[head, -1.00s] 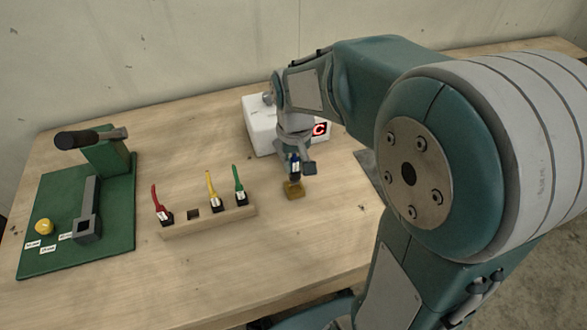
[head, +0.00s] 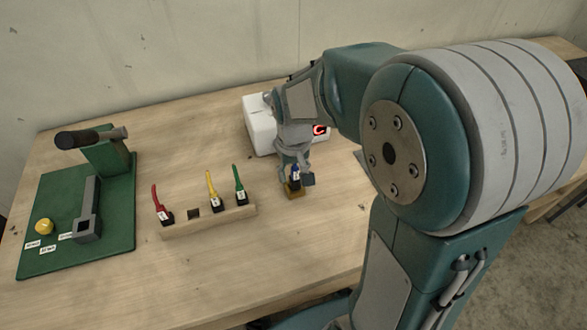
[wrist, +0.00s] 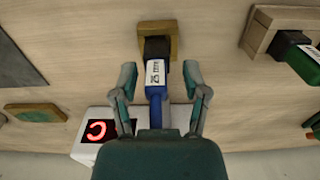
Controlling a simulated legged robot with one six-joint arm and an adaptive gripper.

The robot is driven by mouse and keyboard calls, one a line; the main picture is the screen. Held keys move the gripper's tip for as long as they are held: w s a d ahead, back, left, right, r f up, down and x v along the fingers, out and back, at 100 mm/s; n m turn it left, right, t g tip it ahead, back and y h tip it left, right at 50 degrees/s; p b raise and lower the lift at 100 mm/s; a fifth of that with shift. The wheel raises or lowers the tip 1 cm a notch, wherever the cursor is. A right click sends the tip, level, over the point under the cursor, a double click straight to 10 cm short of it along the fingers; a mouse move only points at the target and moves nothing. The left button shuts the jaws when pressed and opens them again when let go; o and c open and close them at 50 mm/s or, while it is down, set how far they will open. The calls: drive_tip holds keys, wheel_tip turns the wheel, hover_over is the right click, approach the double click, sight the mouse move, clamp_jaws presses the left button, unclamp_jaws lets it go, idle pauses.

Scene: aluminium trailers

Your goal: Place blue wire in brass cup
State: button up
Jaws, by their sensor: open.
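The brass cup (head: 294,191) is a small square block on the table in front of the white box. It also shows at the top of the wrist view (wrist: 172,30). The blue wire (head: 297,168) stands at the cup, with its black end over the cup's opening and apparently in it; the depth is hard to tell. In the wrist view the blue wire (wrist: 155,100) carries a white label. My gripper (wrist: 159,80) is open, one finger on each side of the wire, with gaps visible. In the head view my gripper (head: 297,175) partly hides the wire.
A wooden rack (head: 210,220) left of the cup holds red, yellow and green wires and has one empty square slot. A white box (head: 258,125) with a red display stands close behind my gripper. A green board (head: 110,245) with a hammer lies at far left.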

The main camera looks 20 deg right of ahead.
wheel_tip(320, 180, up, 12)
drive_tip(key=s+r+t, duration=0.1)
drive_tip(key=s+t, duration=0.4)
drive_tip(key=s, duration=0.9)
drive_tip(key=shift+s+t, duration=0.15)
drive_tip(key=shift+t, duration=0.15)
drive_tip(key=shift+r, duration=0.1)
idle(1.3)
